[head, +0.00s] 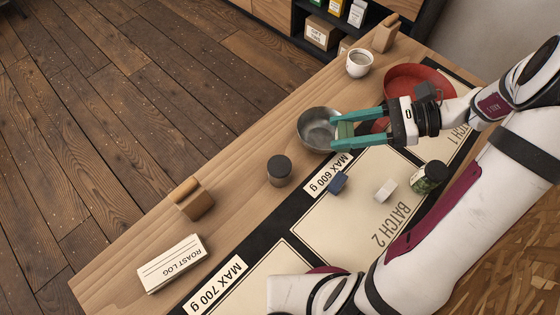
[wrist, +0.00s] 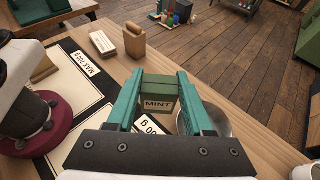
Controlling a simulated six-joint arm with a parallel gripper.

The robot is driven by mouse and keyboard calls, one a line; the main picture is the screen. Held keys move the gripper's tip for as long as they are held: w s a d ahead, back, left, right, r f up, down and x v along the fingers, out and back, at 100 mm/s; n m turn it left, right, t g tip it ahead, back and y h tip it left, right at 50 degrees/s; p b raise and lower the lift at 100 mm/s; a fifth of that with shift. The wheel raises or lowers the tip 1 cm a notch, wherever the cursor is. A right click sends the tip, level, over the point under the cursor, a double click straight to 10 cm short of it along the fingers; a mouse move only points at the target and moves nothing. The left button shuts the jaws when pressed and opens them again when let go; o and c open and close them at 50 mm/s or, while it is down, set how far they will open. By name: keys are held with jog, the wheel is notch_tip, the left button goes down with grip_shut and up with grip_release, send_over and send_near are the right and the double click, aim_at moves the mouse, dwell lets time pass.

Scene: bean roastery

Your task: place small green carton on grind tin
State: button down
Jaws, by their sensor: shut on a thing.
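My gripper (head: 350,130) is shut on a small green carton (head: 345,130), held between its teal fingers. In the wrist view the carton (wrist: 157,88) shows a MINT label between the fingertips (wrist: 158,85). In the head view, the carton appears over the right edge of a metal bowl; its exact height is hard to tell. A dark round tin (head: 279,171), which looks like the grind tin, stands upright on the wooden counter, left of and nearer than the bowl. Its flat top is bare. I cannot make it out in the wrist view, where the carton and fingers may hide it.
The metal bowl (head: 316,131) stands beside my gripper, with a red dish (head: 408,80) and white cup (head: 359,64) beyond. A wooden block (head: 192,200) stands left of the tin.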

jog(key=s+a+g, duration=0.1)
jog(key=s+a, duration=0.1)
send_over(279, 165)
jog(key=shift+n, duration=0.4)
notch_tip(279, 165, down, 6)
jog(key=shift+s+d+f, duration=0.1)
jog(key=shift+d, duration=0.05)
notch_tip(279, 165, down, 4)
jog(key=shift+f, duration=0.1)
jog(key=shift+f, duration=0.1)
jog(key=shift+c, duration=1.4)
grip_release()
